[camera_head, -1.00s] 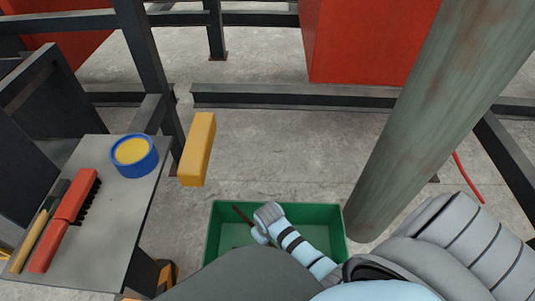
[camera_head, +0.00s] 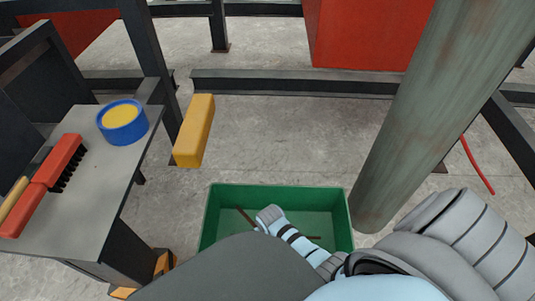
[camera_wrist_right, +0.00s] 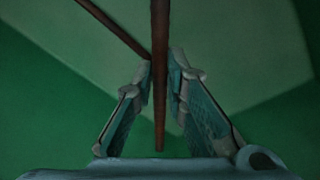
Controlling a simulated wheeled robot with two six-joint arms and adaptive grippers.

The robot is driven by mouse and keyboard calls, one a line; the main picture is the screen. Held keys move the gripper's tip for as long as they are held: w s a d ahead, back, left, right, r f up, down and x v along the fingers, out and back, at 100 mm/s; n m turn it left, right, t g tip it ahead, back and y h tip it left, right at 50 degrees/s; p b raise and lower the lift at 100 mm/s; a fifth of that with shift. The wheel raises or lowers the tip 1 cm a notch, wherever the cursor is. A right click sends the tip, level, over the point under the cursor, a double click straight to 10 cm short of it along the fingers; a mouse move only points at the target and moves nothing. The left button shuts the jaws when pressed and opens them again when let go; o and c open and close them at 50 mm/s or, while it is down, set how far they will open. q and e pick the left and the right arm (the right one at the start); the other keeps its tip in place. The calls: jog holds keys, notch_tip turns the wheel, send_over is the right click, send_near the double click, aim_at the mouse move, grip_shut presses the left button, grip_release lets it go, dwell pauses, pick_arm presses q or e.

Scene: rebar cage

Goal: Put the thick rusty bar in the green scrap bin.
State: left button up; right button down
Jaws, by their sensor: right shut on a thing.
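The green scrap bin (camera_head: 345,215) stands on the floor at the bottom middle of the head view. My right arm reaches into it, and its fingertips are hidden there. In the right wrist view my right gripper (camera_wrist_right: 160,72) is shut on a rusty bar (camera_wrist_right: 160,110), which runs lengthwise between the fingers against the green bin interior. Another rusty bar (camera_wrist_right: 108,25) lies slanted at upper left. In the head view, bar pieces show left (camera_head: 245,217) and right (camera_head: 314,238) of my arm; I cannot tell which is held. My left gripper is out of view.
A grey table (camera_head: 85,215) at left holds a red-handled brush (camera_head: 45,185), a wooden-handled tool (camera_head: 12,197) and a blue tin (camera_head: 122,122). A yellow block (camera_head: 194,130) is beside it. A thick grey-green column (camera_head: 415,130) stands right of the bin. Dark beams cross behind.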

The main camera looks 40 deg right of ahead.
jog(key=shift+f, duration=0.25)
jog(key=c, duration=1.6)
grip_release()
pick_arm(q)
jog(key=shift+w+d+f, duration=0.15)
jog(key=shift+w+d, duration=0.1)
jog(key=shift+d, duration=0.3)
pick_arm(e)
jog(key=r+p, duration=0.2)
jog(key=r, duration=0.1)
jog(key=r+p, duration=0.1)
jog(key=shift+s+a+r, duration=0.1)
jog(key=shift+s+r, duration=0.05)
jog(key=shift+s, duration=0.1)
pick_arm(q)
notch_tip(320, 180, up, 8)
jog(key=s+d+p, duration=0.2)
jog(key=p, duration=0.3)
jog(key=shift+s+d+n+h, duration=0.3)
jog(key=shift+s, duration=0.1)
pick_arm(e)
notch_tip(320, 180, up, 9)
jog(key=s, duration=0.1)
jog(key=shift+s+a, duration=0.25)
jog(key=shift+a, duration=0.05)
